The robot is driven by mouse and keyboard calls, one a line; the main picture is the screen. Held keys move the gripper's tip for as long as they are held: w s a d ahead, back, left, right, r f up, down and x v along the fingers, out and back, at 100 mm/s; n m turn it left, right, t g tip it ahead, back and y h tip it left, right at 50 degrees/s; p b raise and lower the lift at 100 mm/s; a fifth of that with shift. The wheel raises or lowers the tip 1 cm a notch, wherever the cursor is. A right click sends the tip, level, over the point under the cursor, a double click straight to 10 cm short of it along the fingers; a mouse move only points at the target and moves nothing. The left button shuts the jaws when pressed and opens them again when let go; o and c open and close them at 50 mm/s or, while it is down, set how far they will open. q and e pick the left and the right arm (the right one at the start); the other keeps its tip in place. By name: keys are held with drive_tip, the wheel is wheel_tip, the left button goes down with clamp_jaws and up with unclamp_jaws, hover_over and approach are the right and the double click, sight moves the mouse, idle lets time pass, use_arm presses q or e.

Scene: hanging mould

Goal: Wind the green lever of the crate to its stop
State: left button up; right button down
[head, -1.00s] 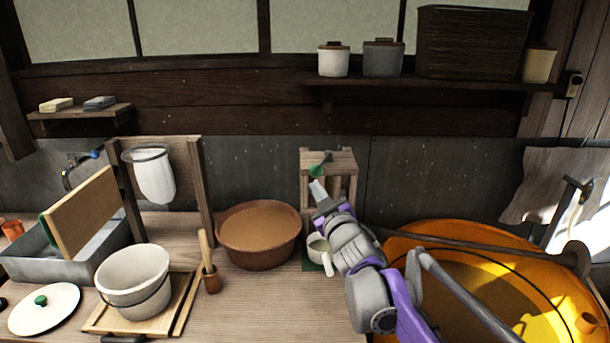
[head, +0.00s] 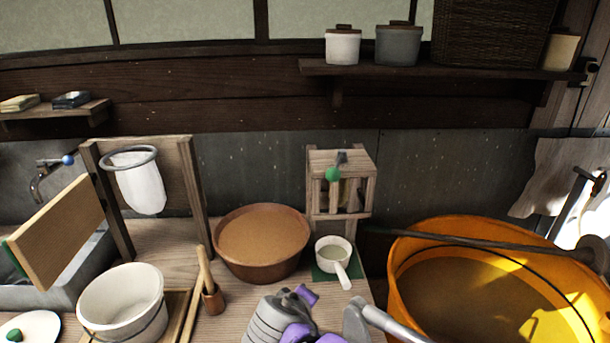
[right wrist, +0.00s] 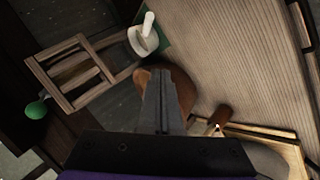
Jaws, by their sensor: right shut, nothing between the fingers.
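The crate is a small slatted wooden frame (head: 362,168) standing against the back wall. Its lever has a green knob (head: 333,174), which hangs below and slightly left of a dark pivot on the crate's top. In the right wrist view the crate (right wrist: 62,82) is at upper left, its green knob (right wrist: 36,110) at its far left end. My right gripper (right wrist: 158,75) is shut and empty, apart from the lever; the brown bowl (right wrist: 183,88) shows behind its fingers. In the head view my right arm is low, in front of the crate. My left gripper is not in view.
A white ladle cup (head: 334,254) sits on a green mat below the crate. The brown bowl (head: 262,240) is to its left, a large orange tub (head: 440,233) with a dark rod across it to its right. A wooden pestle (head: 204,270) stands near the white bucket (head: 122,300).

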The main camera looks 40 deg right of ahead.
drive_tip(key=w+d+r+n+t+h+b, duration=0.1)
drive_tip(key=w+r+t+h, duration=0.15)
drive_tip(key=w+r, duration=0.5)
drive_tip(key=w+d+r+n+t+h, duration=0.15)
drive_tip(key=w+r+h, duration=0.25)
drive_tip(key=r, duration=0.7)
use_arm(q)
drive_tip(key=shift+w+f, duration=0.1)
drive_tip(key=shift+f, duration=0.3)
use_arm(e)
drive_tip(key=w+d, duration=0.2)
drive_tip(key=d, duration=0.9)
drive_tip(key=shift+w+f, duration=0.4)
use_arm(q)
drive_tip(key=shift+p, duration=0.3)
use_arm(e)
drive_tip(key=shift+s+d, duration=0.15)
